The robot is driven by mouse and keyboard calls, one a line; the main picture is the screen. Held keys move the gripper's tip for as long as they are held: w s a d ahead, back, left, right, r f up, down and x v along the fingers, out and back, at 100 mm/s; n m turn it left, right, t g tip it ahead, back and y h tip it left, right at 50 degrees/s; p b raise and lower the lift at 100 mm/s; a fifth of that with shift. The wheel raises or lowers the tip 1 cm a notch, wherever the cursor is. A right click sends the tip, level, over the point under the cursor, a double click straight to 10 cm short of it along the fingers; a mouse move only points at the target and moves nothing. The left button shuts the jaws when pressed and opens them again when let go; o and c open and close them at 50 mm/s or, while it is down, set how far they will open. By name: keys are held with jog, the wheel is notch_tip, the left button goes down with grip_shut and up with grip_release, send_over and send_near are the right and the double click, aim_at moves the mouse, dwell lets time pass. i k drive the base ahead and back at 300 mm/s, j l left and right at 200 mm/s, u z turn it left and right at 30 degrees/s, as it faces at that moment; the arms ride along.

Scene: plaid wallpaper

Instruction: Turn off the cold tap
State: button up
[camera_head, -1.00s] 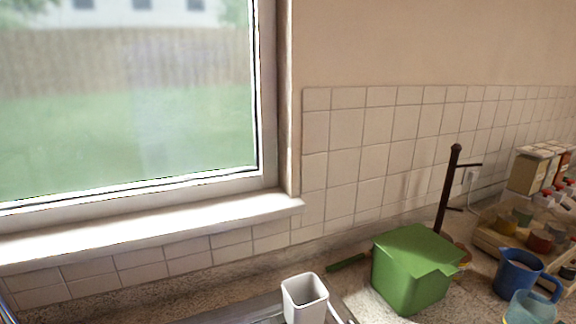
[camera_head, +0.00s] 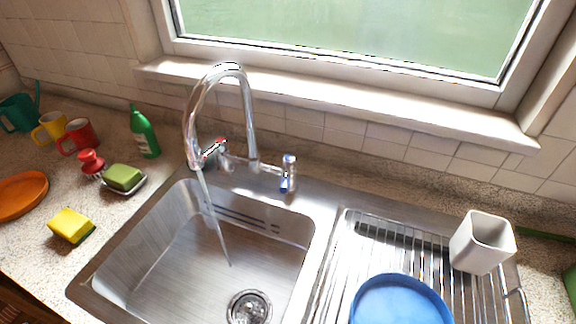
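The cold tap (camera_head: 288,173) is the blue-marked handle at the right end of the chrome mixer. The hot tap (camera_head: 214,148), with a red mark, is at the left. The tall curved spout (camera_head: 246,110) rises between them. A stream of water (camera_head: 213,222) runs from the spout into the steel sink (camera_head: 170,240), towards the round drain (camera_head: 249,307). My gripper is not in view.
A drying rack (camera_head: 336,280) right of the sink holds a blue bowl (camera_head: 400,300) and a white cup (camera_head: 482,243). A green bottle (camera_head: 144,132), soap (camera_head: 123,177), yellow sponge (camera_head: 71,225) and mugs (camera_head: 78,136) stand left. The window sill (camera_head: 340,97) is behind.

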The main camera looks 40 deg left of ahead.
aim_at(287, 174)
jog(key=k+j+z, duration=0.4)
jog(key=k+j, duration=0.4)
